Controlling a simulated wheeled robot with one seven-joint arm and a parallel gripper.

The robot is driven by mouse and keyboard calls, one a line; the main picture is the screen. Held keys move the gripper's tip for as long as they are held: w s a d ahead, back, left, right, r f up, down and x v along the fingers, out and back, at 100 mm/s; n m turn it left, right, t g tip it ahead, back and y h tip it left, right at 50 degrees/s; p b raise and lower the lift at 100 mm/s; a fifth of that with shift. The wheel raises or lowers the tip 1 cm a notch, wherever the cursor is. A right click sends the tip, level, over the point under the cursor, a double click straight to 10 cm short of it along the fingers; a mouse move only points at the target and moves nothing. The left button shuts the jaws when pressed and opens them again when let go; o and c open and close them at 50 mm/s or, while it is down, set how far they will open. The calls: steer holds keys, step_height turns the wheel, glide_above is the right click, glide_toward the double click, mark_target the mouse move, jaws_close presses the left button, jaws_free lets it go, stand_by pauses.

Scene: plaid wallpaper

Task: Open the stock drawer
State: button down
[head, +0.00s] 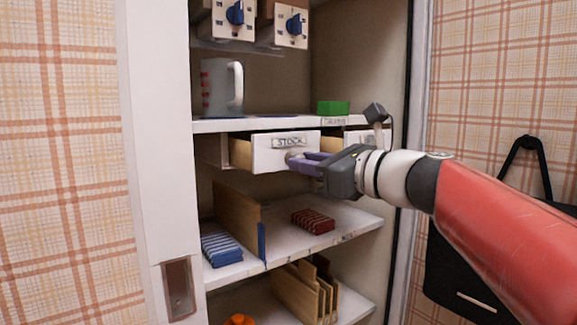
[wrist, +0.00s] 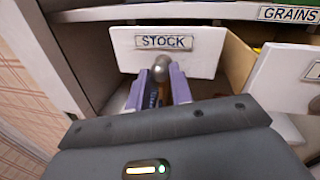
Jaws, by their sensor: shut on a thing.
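The stock drawer (head: 268,157) is white-fronted with a "STOCK" label and hangs under a shelf in the cabinet. It stands partly pulled out, with its wooden side showing. The drawer front also fills the upper middle of the wrist view (wrist: 195,62). My gripper (head: 300,162) reaches in from the right. Its purple fingers (wrist: 158,90) are shut on the drawer's round metal knob (wrist: 161,68), just below the label. The inside of the drawer is hidden in both views.
A second drawer (wrist: 290,80) sits right beside it, under the "GRAINS" shelf label (wrist: 290,14).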

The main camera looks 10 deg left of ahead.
steer(key=v, duration=0.3)
steer(key=s+v, duration=0.1)
steer(key=v, duration=0.1)
steer(key=shift+s, duration=0.2)
steer(key=c, duration=1.2)
jaws_free()
steer(key=shift+c, duration=0.2)
steer(key=v, duration=0.7)
steer(key=shift+s+d, duration=0.2)
steer(key=shift+d, duration=0.15)
